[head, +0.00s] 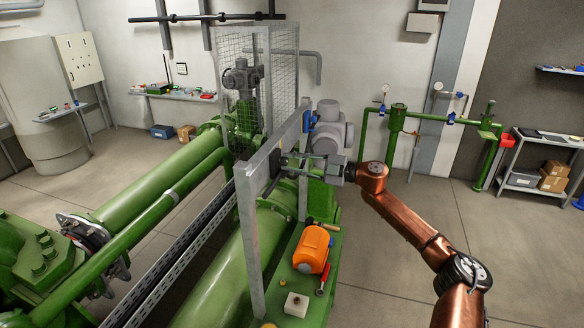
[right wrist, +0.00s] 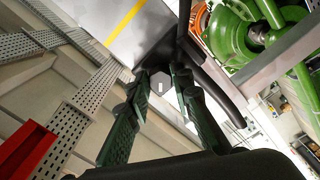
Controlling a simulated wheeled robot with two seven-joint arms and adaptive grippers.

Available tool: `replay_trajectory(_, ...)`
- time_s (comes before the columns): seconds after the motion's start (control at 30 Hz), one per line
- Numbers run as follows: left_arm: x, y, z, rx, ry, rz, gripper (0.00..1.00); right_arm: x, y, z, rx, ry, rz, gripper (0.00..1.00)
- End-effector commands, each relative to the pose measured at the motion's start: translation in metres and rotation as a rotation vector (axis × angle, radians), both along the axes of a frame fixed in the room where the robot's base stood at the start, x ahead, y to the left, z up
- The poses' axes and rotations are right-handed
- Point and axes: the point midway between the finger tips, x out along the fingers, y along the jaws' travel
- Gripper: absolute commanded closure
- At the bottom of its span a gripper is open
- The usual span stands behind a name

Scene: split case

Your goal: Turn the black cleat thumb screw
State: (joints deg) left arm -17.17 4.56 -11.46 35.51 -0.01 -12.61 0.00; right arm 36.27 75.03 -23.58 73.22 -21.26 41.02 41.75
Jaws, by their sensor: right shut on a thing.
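My right gripper (head: 284,160) reaches left from the copper-coloured arm to the grey metal frame above the green pipework in the head view. In the right wrist view my right gripper (right wrist: 163,76) has its two dark green fingers around a small dark knob (right wrist: 160,87), which looks like the black cleat thumb screw. The knob sits between the fingertips, with a small pale mark on its face. In the head view the screw is too small and covered to make out. My left gripper is not in view.
The grey frame's post (head: 248,245) stands close to the gripper. An orange motor-like object (head: 312,249), a red-handled tool (head: 323,281) and a white block (head: 297,304) lie on the green bench below. A perforated cable tray (head: 190,262) runs left of the frame.

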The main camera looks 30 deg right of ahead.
Motion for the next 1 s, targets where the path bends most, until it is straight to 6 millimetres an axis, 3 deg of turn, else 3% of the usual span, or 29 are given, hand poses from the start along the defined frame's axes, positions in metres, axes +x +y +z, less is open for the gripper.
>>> replay_trajectory(1.0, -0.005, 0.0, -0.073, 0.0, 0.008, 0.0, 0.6, 0.0, 0.0, -0.002, -0.732, -0.624, 0.001, 1.0)
